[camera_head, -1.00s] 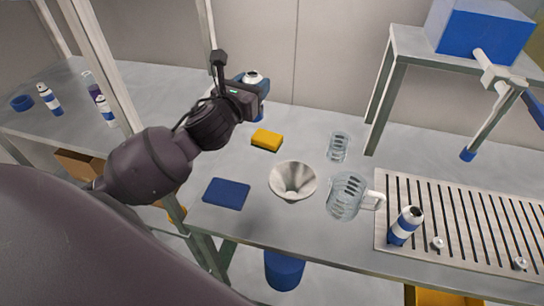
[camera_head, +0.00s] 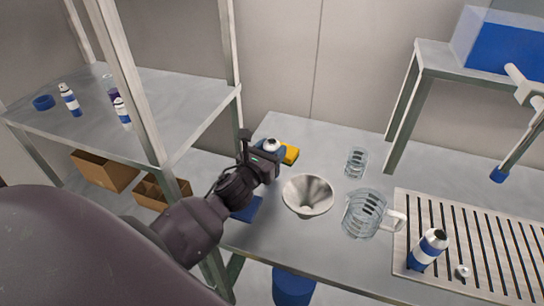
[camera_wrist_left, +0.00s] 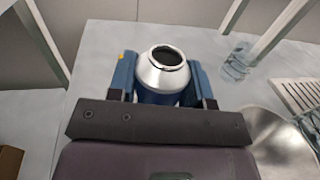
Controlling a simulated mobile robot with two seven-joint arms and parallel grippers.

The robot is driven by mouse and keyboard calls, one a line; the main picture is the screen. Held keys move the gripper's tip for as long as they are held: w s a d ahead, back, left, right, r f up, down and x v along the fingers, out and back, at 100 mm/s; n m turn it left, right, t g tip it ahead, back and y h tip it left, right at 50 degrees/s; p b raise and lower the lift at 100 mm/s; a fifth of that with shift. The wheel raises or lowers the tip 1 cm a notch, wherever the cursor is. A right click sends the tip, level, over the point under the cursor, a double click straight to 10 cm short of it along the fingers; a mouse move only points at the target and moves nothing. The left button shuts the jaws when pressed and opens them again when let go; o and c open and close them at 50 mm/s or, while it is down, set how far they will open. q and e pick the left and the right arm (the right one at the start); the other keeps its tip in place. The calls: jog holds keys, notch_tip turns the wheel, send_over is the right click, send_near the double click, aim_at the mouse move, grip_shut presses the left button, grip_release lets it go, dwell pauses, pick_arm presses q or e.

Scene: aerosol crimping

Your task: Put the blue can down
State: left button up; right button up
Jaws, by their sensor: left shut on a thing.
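The blue can (camera_wrist_left: 158,95) has a silver shoulder and an open dark mouth. It stands upright between the two fingers of my left gripper (camera_wrist_left: 163,82), which is shut on it. My right gripper is not in view.
A glass beaker (camera_head: 356,162), a clear jug (camera_head: 364,213) and a slatted tray (camera_head: 470,280) with another can (camera_head: 428,250) are further right.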

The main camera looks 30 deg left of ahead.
pick_arm(q)
jog(key=shift+f, duration=1)
jog(key=shift+f, duration=0.15)
jog(key=o, duration=1)
